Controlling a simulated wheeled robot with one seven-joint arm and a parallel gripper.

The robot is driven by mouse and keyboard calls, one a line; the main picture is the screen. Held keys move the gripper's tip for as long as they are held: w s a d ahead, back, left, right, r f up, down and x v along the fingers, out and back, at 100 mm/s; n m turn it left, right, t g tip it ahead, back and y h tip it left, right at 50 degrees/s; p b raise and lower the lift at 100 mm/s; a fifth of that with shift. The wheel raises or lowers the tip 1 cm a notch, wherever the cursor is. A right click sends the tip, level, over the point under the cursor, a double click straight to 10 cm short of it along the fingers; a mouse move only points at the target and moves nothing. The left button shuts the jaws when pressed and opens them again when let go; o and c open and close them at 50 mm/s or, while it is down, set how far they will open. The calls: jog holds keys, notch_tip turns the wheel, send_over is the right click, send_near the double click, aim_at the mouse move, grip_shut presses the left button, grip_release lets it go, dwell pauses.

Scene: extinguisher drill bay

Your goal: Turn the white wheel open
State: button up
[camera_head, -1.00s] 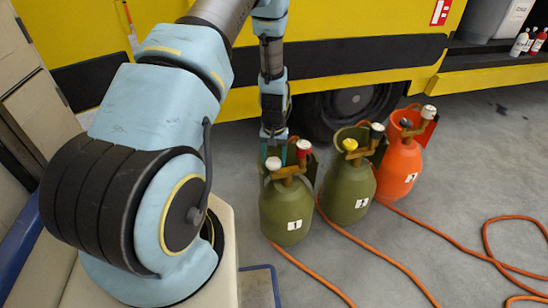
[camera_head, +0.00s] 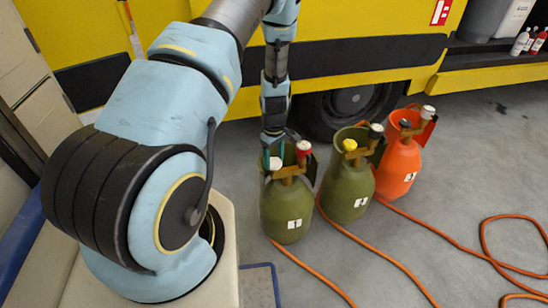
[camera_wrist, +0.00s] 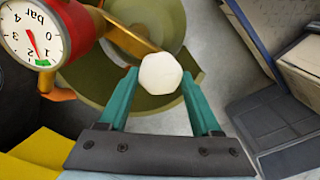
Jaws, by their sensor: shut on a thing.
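The white wheel (camera_wrist: 160,73) is a small faceted knob on the valve of the olive green cylinder labelled 1 (camera_head: 287,207). It also shows at the cylinder's top left in the head view (camera_head: 274,163). My gripper (camera_wrist: 159,76) comes down over it, with one teal finger on each side, shut on the wheel. In the head view my gripper (camera_head: 274,154) is partly hidden by its own dark wrist. A red-rimmed gauge (camera_wrist: 31,32) sits on the same brass valve, its red needle pointing toward a green patch.
Close to the right stand a second olive cylinder (camera_head: 348,190) with a yellow knob and an orange cylinder (camera_head: 397,172). Orange hoses (camera_head: 395,262) lie across the floor. A yellow vehicle (camera_head: 360,20) with a black wheel (camera_head: 350,108) is behind. Grey floor on the right is mostly clear.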

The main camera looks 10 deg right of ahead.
aim_at(274, 162)
jog(key=n+p, duration=0.1)
jog(key=n, duration=0.3)
jog(key=shift+n, duration=0.3)
jog(key=n+p, duration=0.1)
jog(key=n, duration=0.3)
jog(key=shift+n, duration=0.3)
jog(key=o, duration=1.4)
notch_tip(274, 162, up, 11)
jog(key=shift+f+p, duration=0.1)
jog(key=shift+p, duration=0.35)
